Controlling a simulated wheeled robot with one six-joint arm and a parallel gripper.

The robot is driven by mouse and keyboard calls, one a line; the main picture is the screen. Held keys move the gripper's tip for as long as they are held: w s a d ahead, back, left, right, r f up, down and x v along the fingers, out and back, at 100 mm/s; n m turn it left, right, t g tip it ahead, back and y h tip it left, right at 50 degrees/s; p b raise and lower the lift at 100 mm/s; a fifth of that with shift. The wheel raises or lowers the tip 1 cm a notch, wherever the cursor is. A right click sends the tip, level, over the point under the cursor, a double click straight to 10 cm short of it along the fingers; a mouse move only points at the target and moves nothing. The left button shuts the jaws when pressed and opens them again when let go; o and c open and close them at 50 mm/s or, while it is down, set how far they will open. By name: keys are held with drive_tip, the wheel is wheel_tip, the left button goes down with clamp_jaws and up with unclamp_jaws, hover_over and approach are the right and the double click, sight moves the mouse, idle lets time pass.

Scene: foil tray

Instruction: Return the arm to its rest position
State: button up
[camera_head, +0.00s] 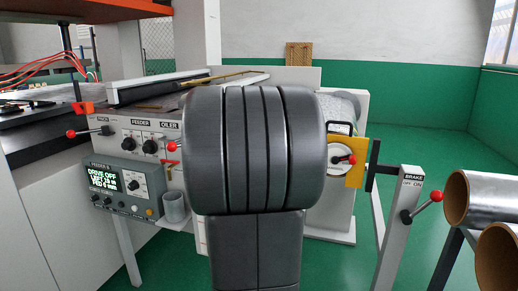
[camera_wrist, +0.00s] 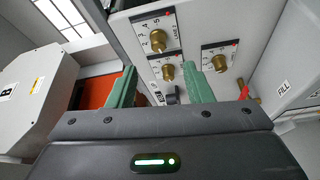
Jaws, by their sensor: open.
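My gripper (camera_wrist: 160,68) shows in the wrist view with its two green fingers spread apart. Nothing is held between them. Beyond the fingers is a light panel with brass knobs and numbered dials, one brass knob (camera_wrist: 168,72) appearing in the gap between the fingertips. I cannot tell how far the knob is from the fingers. In the head view my own grey arm fills the middle and hides part of the machine behind it. My gripper does not show there.
The feeder panel (camera_head: 128,122) has red-ball levers and a lit display box (camera_head: 105,183) reading DRIVE OFF. A grey cup (camera_head: 174,207) hangs beside it. A brake lever post (camera_head: 397,235) and large metal-wrapped rolls (camera_head: 485,199) stand right. Green floor shows between them.

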drive_tip(key=w+a+m+t+h+p, duration=0.2)
drive_tip(key=w+m+h+p, duration=0.6)
drive_tip(key=m, duration=1.2)
drive_tip(key=shift+w+f+m+t, duration=0.25)
drive_tip(key=shift+w+m+t, duration=0.15)
drive_tip(key=shift+w, duration=0.2)
drive_tip(key=shift+s+f, duration=0.1)
